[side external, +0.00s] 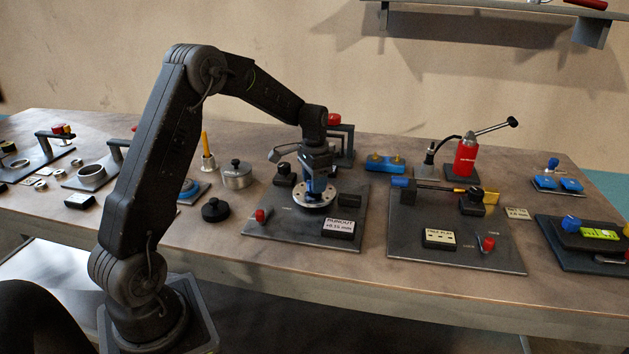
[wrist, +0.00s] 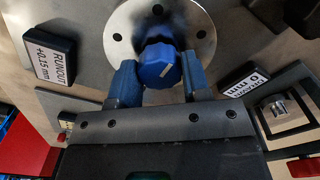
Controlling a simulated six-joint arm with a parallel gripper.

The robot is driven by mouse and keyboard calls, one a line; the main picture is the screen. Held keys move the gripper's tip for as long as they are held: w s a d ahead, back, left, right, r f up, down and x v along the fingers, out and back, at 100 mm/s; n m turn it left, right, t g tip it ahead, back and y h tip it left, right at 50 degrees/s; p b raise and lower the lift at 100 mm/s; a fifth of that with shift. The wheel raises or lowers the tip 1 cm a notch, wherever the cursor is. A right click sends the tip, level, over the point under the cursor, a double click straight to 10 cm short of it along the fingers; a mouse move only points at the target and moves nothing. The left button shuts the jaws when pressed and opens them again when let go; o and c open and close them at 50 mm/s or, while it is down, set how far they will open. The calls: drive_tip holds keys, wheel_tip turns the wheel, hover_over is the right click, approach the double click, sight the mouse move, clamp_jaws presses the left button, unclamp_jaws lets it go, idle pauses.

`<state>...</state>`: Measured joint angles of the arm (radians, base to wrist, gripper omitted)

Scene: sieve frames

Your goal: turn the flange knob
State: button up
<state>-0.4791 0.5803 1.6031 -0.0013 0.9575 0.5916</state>
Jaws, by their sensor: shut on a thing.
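The flange (side external: 314,200) is a round silver metal disc with bolt holes, lying on a dark plate (side external: 270,229) in the middle of the bench. It also shows at the top of the wrist view (wrist: 204,42). At its centre is a blue ribbed knob (wrist: 158,68) with a pale pointer line. My gripper (wrist: 158,84) comes down over the flange with its two blue fingers on either side of the knob, shut on it. In the side view my gripper (side external: 318,188) hides most of the knob.
A "RUNOUT +0.15 mm" display (side external: 338,228) and a red knob (side external: 261,216) sit on the same plate. A black knobbed weight (side external: 215,210) and a silver lidded pot (side external: 236,176) stand to the left. Another plate with a blue-and-yellow rod (side external: 436,188) lies to the right.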

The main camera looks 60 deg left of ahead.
drive_tip(key=shift+n, duration=0.3)
drive_tip(key=n, duration=0.3)
drive_tip(key=shift+n, duration=0.3)
drive_tip(key=n, duration=0.3)
drive_tip(key=shift+n, duration=0.4)
drive_tip(key=n, duration=0.4)
drive_tip(key=shift+n, duration=2)
drive_tip(key=o, duration=0.9)
